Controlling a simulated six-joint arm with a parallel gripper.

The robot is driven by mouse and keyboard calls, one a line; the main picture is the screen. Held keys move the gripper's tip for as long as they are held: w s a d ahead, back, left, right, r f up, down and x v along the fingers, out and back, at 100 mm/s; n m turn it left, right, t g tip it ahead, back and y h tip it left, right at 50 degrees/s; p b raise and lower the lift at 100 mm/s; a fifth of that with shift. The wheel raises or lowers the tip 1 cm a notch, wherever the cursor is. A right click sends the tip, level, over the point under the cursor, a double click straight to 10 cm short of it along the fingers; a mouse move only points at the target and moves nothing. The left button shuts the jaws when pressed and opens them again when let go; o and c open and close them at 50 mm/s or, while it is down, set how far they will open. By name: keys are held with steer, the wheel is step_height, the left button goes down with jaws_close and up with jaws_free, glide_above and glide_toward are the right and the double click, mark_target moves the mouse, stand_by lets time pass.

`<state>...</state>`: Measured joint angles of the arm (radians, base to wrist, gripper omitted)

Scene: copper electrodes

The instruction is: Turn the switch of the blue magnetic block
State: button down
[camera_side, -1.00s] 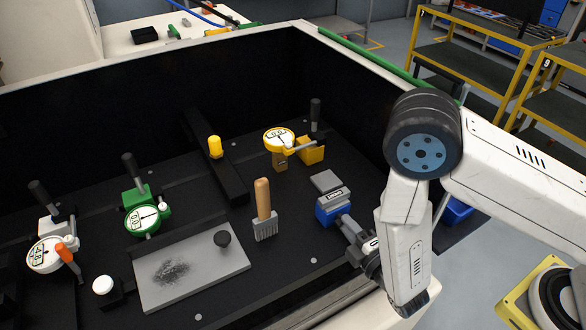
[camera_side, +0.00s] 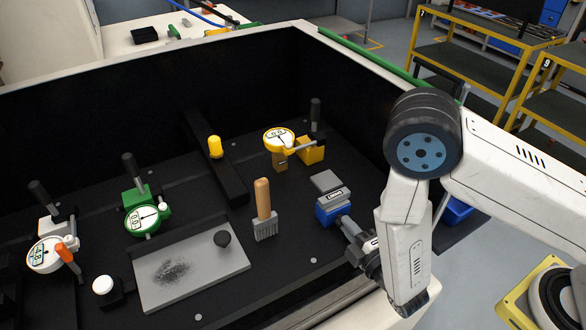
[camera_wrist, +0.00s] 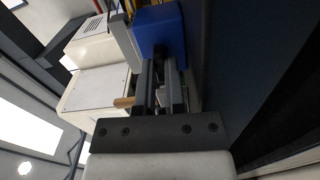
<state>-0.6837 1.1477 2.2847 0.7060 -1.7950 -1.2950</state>
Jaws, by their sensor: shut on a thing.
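The blue magnetic block (camera_side: 327,215) stands on the black floor of the work box, at the right, with a grey top part. It also shows in the wrist view (camera_wrist: 160,30), right at the ends of the fingers. My gripper (camera_side: 346,224) reaches it from the lower right, with its fingers at the block's near face. In the wrist view the gripper (camera_wrist: 160,75) has its fingers close together, shut on the switch. The switch itself is hidden between the fingers, so its turned position cannot be seen.
A grey plate (camera_side: 325,181) lies behind the block. A brush (camera_side: 263,210) with a wooden handle stands to the left. A grey plate with a black knob (camera_side: 195,268) lies at front left.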

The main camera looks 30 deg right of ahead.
steer(key=m, duration=0.3)
steer(key=shift+m, duration=0.4)
steer(key=m, duration=0.4)
steer(key=shift+m, duration=0.3)
steer(key=m, duration=0.4)
steer(key=shift+m, duration=2.4)
steer(key=c, duration=1)
jaws_free()
steer(key=shift+s, duration=0.1)
